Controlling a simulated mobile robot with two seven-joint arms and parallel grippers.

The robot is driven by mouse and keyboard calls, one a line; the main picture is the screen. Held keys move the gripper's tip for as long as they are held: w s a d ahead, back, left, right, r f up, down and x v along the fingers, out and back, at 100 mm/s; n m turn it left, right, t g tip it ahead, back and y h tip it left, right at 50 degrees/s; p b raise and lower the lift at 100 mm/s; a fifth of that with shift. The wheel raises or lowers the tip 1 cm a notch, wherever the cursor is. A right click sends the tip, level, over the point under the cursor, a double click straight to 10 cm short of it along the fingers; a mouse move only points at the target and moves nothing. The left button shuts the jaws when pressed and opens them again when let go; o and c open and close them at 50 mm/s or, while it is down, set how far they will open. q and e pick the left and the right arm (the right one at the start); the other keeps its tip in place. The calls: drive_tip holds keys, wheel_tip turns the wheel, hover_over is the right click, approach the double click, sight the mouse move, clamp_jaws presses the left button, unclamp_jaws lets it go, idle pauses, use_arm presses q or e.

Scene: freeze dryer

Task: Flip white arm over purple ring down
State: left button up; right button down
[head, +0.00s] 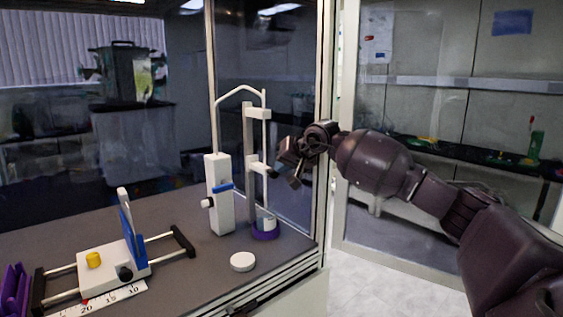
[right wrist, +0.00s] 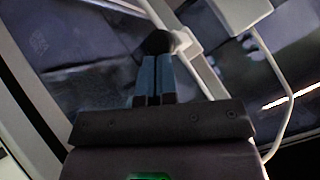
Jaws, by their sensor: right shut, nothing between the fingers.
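The purple ring (head: 265,235) sits at the foot of a white upright stand (head: 249,140) on the grey bench, around the base of a small whitish vessel (head: 267,221). A white arm (head: 257,166) projects from the stand above the ring, and its end lies close to my gripper. My right gripper (head: 280,172) is shut and empty, just right of the stand at the white arm's height. In the right wrist view, its blue fingertips (right wrist: 155,80) are together. A black knob (right wrist: 157,42) on a white bar lies right at their tips; contact is unclear.
A white cap (head: 242,262) lies in front. A white frame post (head: 325,130) rises behind my right gripper.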

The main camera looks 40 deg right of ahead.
use_arm(q)
drive_tip(key=f+b, duration=0.2)
drive_tip(key=f, duration=0.1)
drive_tip(key=f+b, duration=0.1)
drive_tip(key=shift+s+f+b, duration=0.3)
drive_tip(key=shift+s+f, duration=0.05)
use_arm(e)
wheel_tip(320, 180, down, 7)
drive_tip(key=shift+r, duration=0.2)
